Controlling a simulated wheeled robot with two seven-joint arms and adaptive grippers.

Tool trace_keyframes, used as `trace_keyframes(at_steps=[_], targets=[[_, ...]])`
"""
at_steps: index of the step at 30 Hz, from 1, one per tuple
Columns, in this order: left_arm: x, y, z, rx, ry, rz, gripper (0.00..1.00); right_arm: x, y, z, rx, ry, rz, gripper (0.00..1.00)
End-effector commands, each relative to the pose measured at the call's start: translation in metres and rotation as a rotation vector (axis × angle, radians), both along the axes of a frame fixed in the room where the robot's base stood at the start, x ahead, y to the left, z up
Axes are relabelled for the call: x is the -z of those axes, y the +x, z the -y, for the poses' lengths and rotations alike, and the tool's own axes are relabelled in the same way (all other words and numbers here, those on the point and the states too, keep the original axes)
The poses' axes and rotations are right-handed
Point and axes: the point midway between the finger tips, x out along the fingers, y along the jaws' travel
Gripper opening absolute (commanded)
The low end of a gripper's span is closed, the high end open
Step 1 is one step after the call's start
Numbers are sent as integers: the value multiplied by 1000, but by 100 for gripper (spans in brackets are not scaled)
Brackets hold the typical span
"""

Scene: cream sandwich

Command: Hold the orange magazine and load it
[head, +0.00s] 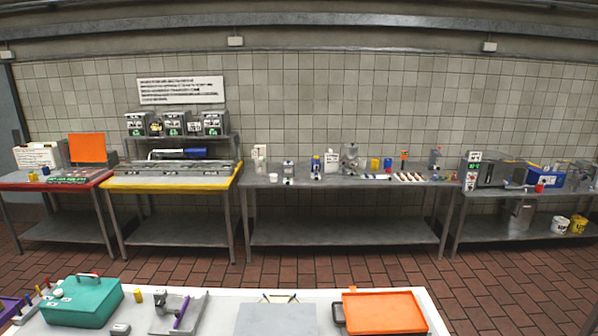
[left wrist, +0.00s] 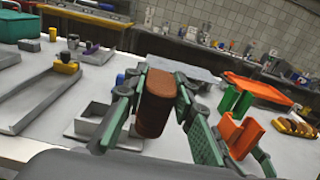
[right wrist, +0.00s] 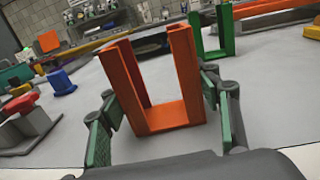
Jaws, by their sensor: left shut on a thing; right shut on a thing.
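The orange magazine (right wrist: 165,85) is an upright, open-topped U-shaped holder between the green-padded fingers of my right gripper (right wrist: 165,115), which is shut on it. It also shows in the left wrist view (left wrist: 240,137), right of my left gripper. My left gripper (left wrist: 158,110) is shut on a dark brown rounded piece, likely a stack of biscuits (left wrist: 155,103), held above the white table. The brown piece is apart from the orange magazine. A similar green magazine (right wrist: 213,32) stands behind the orange one. Neither gripper shows in the head view.
An orange tray (head: 380,312) lies at the table's back right. Several brown biscuits sit in a holder (left wrist: 295,127) at the right. A grey metal holder (left wrist: 98,125) is beside my left gripper. A teal box (head: 82,303) stands at the left.

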Motion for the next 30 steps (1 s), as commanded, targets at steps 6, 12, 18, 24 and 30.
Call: trace_keyframes(at_steps=[6, 12, 18, 24, 30], targets=[[0, 0, 0, 0, 0, 0, 0, 0, 0, 0, 0, 0, 0, 29], [0, 0, 0, 0, 0, 0, 0, 0, 0, 0, 0, 0, 0, 29], [0, 0, 1, 2, 0, 0, 0, 0, 0, 0, 0, 0, 0, 29], [0, 11, 24, 89, 3, 4, 0, 0, 0, 0, 0, 0, 0, 29], [1, 26, 59, 224, 13, 3, 0, 0, 0, 0, 0, 0, 0, 29]])
